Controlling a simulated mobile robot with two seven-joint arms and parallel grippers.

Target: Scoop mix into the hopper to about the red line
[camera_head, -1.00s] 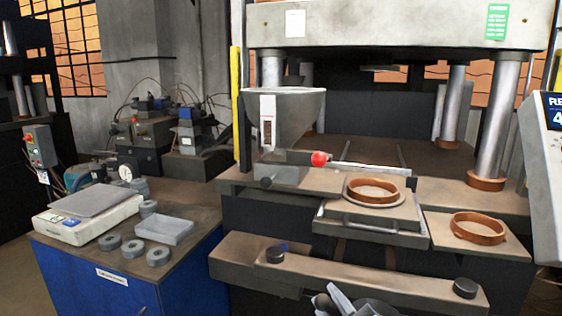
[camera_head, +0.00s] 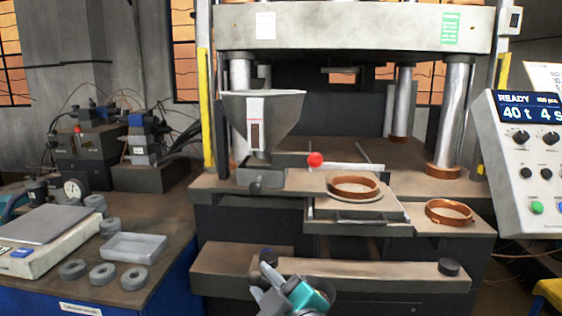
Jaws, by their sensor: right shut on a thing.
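The grey, funnel-shaped hopper (camera_head: 283,112) stands at the left of the press bed. A white strip with a dark brown window runs down its front; the red line is too small to make out. My right gripper (camera_head: 272,281) is at the bottom edge, in front of the press's lower beam and well below the hopper. It is shut on a teal thing (camera_head: 313,296), apparently the scoop's handle. My left gripper is out of view. No container of mix can be made out.
A red-knobbed lever (camera_head: 315,160) is beside the hopper. At left, a scale (camera_head: 38,232), a grey tray (camera_head: 134,248) and several grey discs lie on the bench. A control panel (camera_head: 525,150) stands at right.

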